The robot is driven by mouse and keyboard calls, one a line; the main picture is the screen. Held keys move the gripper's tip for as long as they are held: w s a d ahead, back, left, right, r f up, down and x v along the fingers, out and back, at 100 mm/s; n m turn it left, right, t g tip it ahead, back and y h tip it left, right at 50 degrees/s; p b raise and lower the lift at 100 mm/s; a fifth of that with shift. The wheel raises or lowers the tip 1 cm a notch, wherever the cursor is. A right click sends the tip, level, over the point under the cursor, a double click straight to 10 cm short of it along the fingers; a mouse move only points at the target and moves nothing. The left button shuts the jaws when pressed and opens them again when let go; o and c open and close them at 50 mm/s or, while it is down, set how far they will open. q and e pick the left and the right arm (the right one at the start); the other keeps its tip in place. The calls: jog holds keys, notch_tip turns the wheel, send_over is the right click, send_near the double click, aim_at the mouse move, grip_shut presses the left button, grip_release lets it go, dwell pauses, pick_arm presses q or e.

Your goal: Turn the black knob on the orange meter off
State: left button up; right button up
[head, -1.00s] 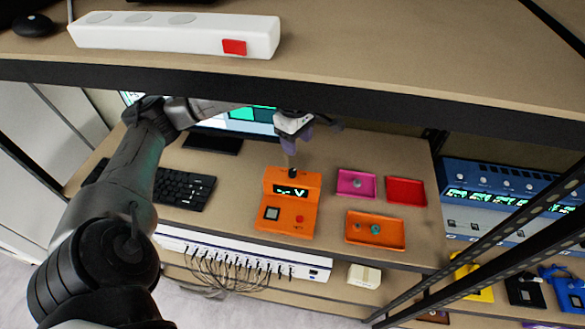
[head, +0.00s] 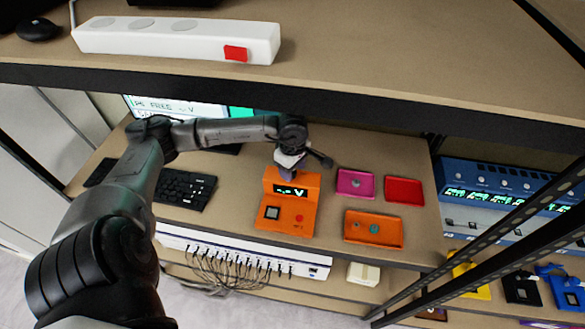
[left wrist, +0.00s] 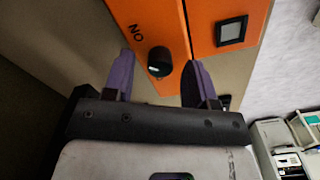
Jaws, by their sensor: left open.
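The black knob (left wrist: 159,61) sits on the meter's top, near the printed letters "ON". My left gripper (left wrist: 160,72) is open, with a purple finger on each side of the knob and gaps visible between. In the head view my left gripper (head: 288,172) is above the meter's back and hides the knob. My right gripper is not in view.
A pink tray (head: 355,192), a red tray (head: 420,194) and an orange tray (head: 398,237) lie right of the meter. A keyboard (head: 184,190) is to the left. A shelf with a white power strip (head: 175,38) overhangs the bench.

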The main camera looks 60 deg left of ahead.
pick_arm(q)
jog(key=shift+f, duration=0.4)
jog(key=shift+c, duration=0.5)
jog(key=c, duration=0.8)
jog(key=shift+f+n+b, duration=0.15)
jog(key=shift+n+b, duration=1.05)
jog(key=shift+n, duration=0.4)
jog(key=shift+c, duration=0.2)
jog(key=n+b, duration=0.2)
jog(key=n, duration=0.2)
jog(key=shift+n, duration=0.3)
jog(key=n+b, duration=0.2)
jog(key=n, duration=0.2)
jog(key=shift+n+b, duration=0.6)
jog(key=shift+n, duration=1.4)
